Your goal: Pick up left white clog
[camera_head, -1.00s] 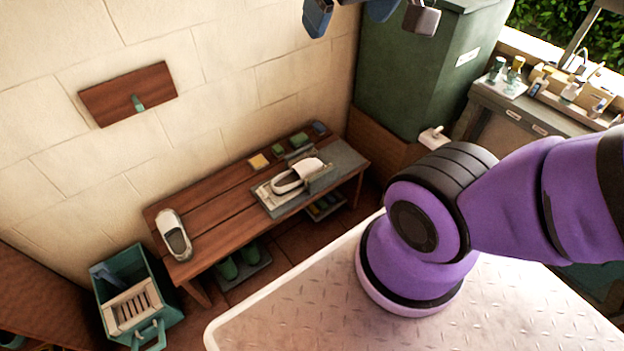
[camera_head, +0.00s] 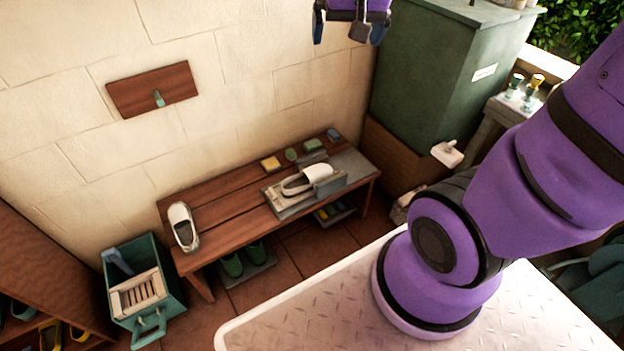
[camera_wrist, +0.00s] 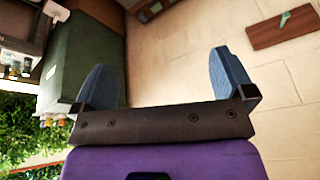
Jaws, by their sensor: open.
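A white clog (camera_head: 183,227) rests at the left end of the wooden bench (camera_head: 225,205). Another white clog (camera_head: 307,179) lies on a grey tray-like stand (camera_head: 290,211) toward the bench's right half. My gripper (camera_head: 347,36) hangs at the top edge of the head view, high above the bench and apart from both clogs. In the wrist view my gripper (camera_wrist: 165,85) shows two blue fingers spread wide with nothing between them. No clog is clearly seen in the wrist view.
A teal crate (camera_head: 172,285) with a slatted wooden piece stands left of the bench. A green cabinet (camera_head: 440,90) stands at the right. Small brushes and sponges (camera_head: 271,163) line the bench's back edge. A wooden wall board (camera_head: 153,89) with a hook is above.

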